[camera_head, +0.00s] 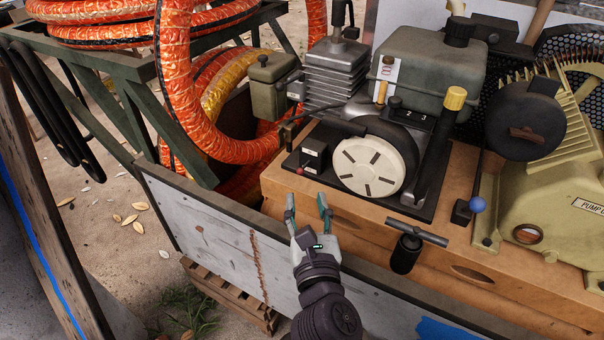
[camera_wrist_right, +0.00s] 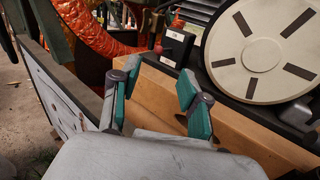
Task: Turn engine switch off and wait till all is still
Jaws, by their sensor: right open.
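The engine (camera_head: 335,75) stands on a black base plate on the cart's wooden deck. At its front left corner is a small black switch box (camera_head: 314,153) with a white label. A small red knob (camera_head: 299,171) sits at its lower left. The box also shows in the right wrist view (camera_wrist_right: 177,44), with the red knob (camera_wrist_right: 158,49) at its left. I cannot tell the switch's position. My right gripper (camera_head: 306,208) is open and empty, in front of and below the box, apart from it. In the wrist view its fingers (camera_wrist_right: 158,80) point toward the box. My left gripper is not in view.
The round cream starter cover (camera_head: 368,166) is right of the switch box. A black T-handle (camera_head: 407,245) projects from the deck front. The grey side panel (camera_head: 215,235) runs below my right arm. Orange hose (camera_head: 190,110) coils at the left. The pump (camera_head: 550,200) stands at the right.

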